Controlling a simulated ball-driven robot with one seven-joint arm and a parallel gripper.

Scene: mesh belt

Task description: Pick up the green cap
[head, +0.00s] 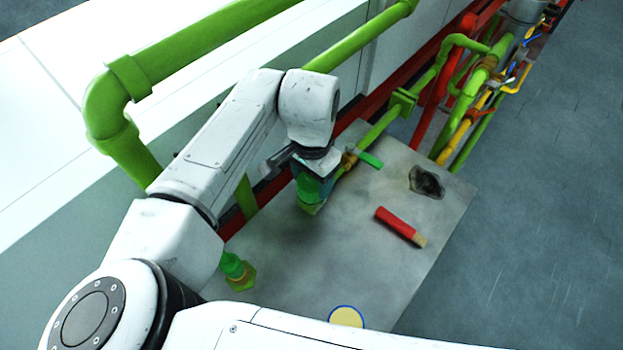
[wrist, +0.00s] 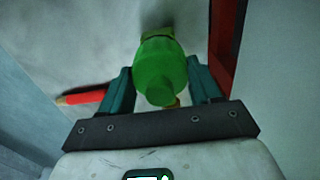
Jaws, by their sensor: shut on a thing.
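The green cap (wrist: 160,72) is a rounded bright green piece with a narrower stub and an olive-green end beyond it. My gripper (wrist: 158,85) is shut on it, a teal finger on each side. In the head view my gripper (head: 314,182) points down over the grey table, with the cap's lower green end (head: 309,207) showing below the fingers. The wrist partly hides it there. I cannot tell whether its lower end touches the table.
A similar green piece (head: 236,270) stands on the table (head: 300,270) at lower left. A green stick (head: 369,159), a dark lump (head: 426,182), a red stick (head: 398,224) and a yellow disc (head: 346,316) lie around. Green pipes (head: 200,40) run behind.

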